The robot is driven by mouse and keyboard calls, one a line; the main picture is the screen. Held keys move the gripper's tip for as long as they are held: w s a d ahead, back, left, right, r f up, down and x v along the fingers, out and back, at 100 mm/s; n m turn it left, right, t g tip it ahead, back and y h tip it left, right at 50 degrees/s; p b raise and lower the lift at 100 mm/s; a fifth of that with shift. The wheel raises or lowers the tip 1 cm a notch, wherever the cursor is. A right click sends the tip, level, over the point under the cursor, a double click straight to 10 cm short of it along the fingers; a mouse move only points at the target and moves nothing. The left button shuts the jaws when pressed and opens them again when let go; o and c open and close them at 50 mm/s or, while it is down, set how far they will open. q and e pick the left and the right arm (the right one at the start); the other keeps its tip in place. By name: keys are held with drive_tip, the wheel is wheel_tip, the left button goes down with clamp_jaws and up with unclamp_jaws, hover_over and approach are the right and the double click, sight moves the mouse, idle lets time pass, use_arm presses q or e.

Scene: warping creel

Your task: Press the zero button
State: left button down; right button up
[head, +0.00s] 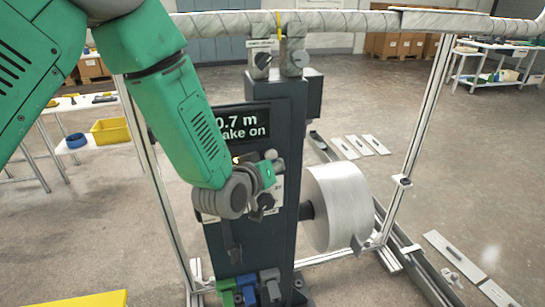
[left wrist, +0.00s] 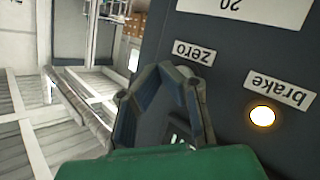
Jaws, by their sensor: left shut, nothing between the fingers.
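My left gripper (head: 272,164) is at the front of the dark column (head: 287,120), below the display. In the left wrist view the gripper (left wrist: 178,72) is shut and empty, its fingertips just by the white "zero" label (left wrist: 195,52), which appears upside down. No zero button shows; the fingers cover the panel beside the label. Whether the tips touch the panel I cannot tell. A lit orange button (left wrist: 262,116) sits beside the "brake" label (left wrist: 282,95). The display (head: 243,125) reads "0.7 m" and, partly covered by my arm, "ake on". My right gripper is not in view.
A white yarn spool (head: 338,205) sits right of the column. A metal frame (head: 420,110) surrounds the column. Blue, green and grey blocks (head: 247,290) are at the column's foot. A table with a yellow bin (head: 110,130) stands at left. Flat plates (head: 360,146) lie on the floor.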

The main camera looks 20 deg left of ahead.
use_arm(q)
drive_tip(key=shift+w, duration=0.1)
drive_tip(key=shift+w+a+r, duration=0.1)
drive_tip(key=shift+w+a, duration=0.1)
drive_tip(key=shift+a, duration=0.05)
idle(0.3)
drive_tip(key=shift+w+a, duration=0.25)
drive_tip(key=shift+w, duration=0.15)
idle(0.9)
drive_tip(key=shift+s, duration=0.1)
drive_tip(key=shift+s+d, duration=0.5)
drive_tip(key=shift+s, duration=0.15)
drive_tip(key=shift+s, duration=0.1)
drive_tip(key=s+d, duration=0.1)
drive_tip(key=s, duration=0.1)
drive_tip(key=s+d, duration=0.1)
drive_tip(key=s, duration=0.1)
drive_tip(key=shift+d+p, duration=0.35)
drive_tip(key=shift+d, duration=0.05)
idle(0.5)
